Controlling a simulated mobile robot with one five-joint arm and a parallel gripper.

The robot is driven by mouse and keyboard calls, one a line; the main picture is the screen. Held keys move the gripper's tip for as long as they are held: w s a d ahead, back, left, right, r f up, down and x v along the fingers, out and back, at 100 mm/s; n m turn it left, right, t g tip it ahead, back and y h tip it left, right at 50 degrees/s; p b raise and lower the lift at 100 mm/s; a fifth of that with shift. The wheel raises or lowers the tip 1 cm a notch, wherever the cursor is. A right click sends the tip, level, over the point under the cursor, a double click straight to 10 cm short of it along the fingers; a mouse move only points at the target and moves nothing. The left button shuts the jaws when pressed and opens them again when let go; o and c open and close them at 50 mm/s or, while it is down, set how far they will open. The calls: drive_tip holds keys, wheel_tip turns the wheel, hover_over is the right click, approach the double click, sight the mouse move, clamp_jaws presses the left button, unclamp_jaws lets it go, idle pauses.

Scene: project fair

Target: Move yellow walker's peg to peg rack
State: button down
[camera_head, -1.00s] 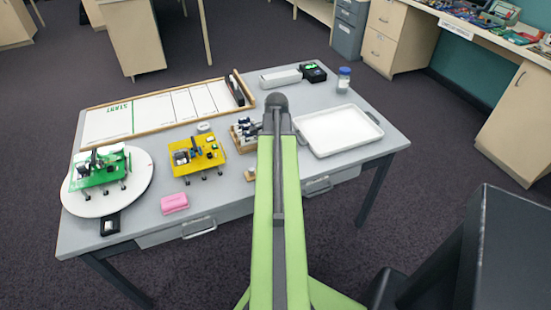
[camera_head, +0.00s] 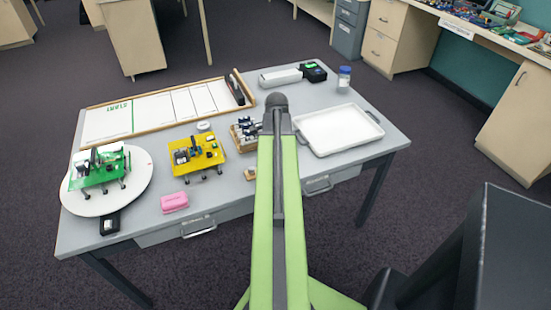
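The yellow walker (camera_head: 208,158) stands on short dark legs on the grey table, left of my arm. A dark upright piece (camera_head: 194,142), perhaps its peg, sticks up from its top among other small parts. A small wooden rack (camera_head: 236,140) with dark and pale pieces stands right of the walker, partly hidden behind my arm; I cannot tell for sure that it is the peg rack. My green arm reaches over the table's front edge, but my gripper cannot be made out, nor whether it holds anything.
A green walker (camera_head: 97,170) stands on a white round disc (camera_head: 136,183) at the left. A pink block (camera_head: 174,202) and a black device (camera_head: 110,223) lie near the front edge. A wood-framed track (camera_head: 150,115) lies behind. A white tray (camera_head: 338,130) and a jar (camera_head: 344,78) are right.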

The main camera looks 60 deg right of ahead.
idle(0.3)
drive_tip(key=c, duration=1.2)
unclamp_jaws()
drive_tip(key=shift+r+p, duration=3.75)
drive_tip(key=shift+p, duration=0.05)
drive_tip(key=shift+f, duration=0.1)
